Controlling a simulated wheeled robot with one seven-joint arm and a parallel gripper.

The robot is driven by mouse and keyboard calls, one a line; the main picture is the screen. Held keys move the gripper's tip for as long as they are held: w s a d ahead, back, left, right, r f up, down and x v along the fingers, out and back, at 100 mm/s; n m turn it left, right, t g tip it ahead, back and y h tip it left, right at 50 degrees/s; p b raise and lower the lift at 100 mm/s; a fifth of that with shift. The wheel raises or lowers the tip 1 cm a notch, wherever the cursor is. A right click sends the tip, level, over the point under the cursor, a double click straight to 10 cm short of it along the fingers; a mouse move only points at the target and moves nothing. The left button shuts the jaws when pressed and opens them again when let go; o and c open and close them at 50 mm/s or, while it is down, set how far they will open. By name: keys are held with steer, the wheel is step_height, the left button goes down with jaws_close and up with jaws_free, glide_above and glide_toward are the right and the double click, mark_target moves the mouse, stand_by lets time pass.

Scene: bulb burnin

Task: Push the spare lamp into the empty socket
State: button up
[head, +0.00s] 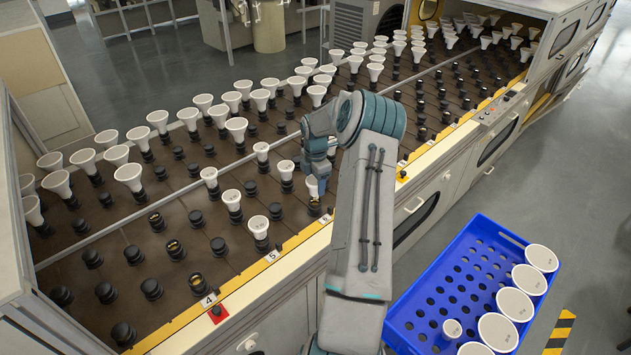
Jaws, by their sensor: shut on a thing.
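My gripper (318,165) is at the front edge of the rack, near the label 6. It is shut on a white lamp (314,187), and my wrist and arm hide part of both. The lamp is roughly upright, right above or at a black socket (314,207) in the front row. I cannot tell whether the lamp's base is inside that socket or just above it.
The rack bed (130,235) carries several rows of black sockets, many with white lamps standing in them. A lamp (258,226) stands close by near label 5. A blue crate (470,235) with several white lamps is at the lower right. Grey floor (580,200) is clear.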

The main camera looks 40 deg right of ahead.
steer(key=shift+f+b, duration=0.8)
steer(key=shift+f, duration=0.65)
steer(key=o, duration=1.1)
steer(key=shift+c, duration=0.2)
steer(key=shift+r, duration=0.1)
step_height(320, 180, up, 14)
steer(key=b, duration=0.1)
steer(key=shift+f, duration=0.2)
